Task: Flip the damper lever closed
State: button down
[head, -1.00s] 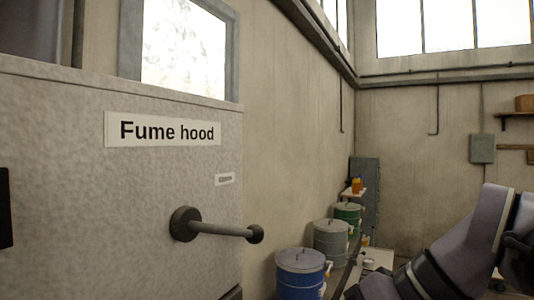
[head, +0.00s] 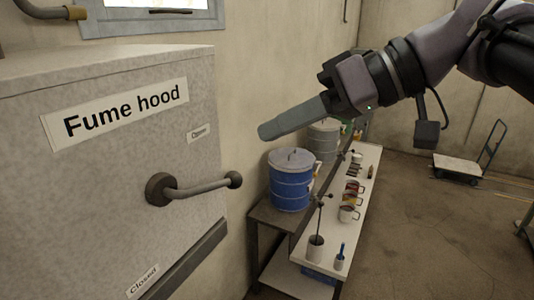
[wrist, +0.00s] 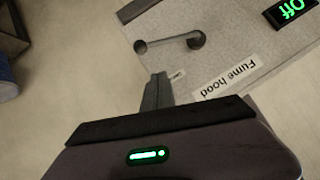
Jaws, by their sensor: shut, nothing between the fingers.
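The damper lever (head: 200,187) is a grey bar with a dark round pivot and a dark ball end, on the grey fume hood front (head: 100,165). It points right, roughly level, between the "Open" label (head: 198,132) above and the "Closed" label (head: 142,282) below. In the wrist view, the lever (wrist: 168,41) lies beyond the fingertips. My gripper (head: 268,131) is shut and empty, its grey fingers pointing left. It shows above and right of the lever's ball end in the head view, apart from it. The fingers also show in the wrist view (wrist: 157,88).
A "Fume hood" sign (head: 115,110) is on the hood. A black panel (wrist: 290,12) reads "Off". Right of the hood, a blue drum (head: 291,182) stands beside a white bench (head: 330,203) with cups and tools. A cart (head: 460,165) stands on open floor farther right.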

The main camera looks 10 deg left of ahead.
jog(key=a+f, duration=0.6)
jog(key=shift+f+p, duration=0.3)
jog(key=shift+f, duration=0.05)
jog(key=shift+s+f, duration=0.1)
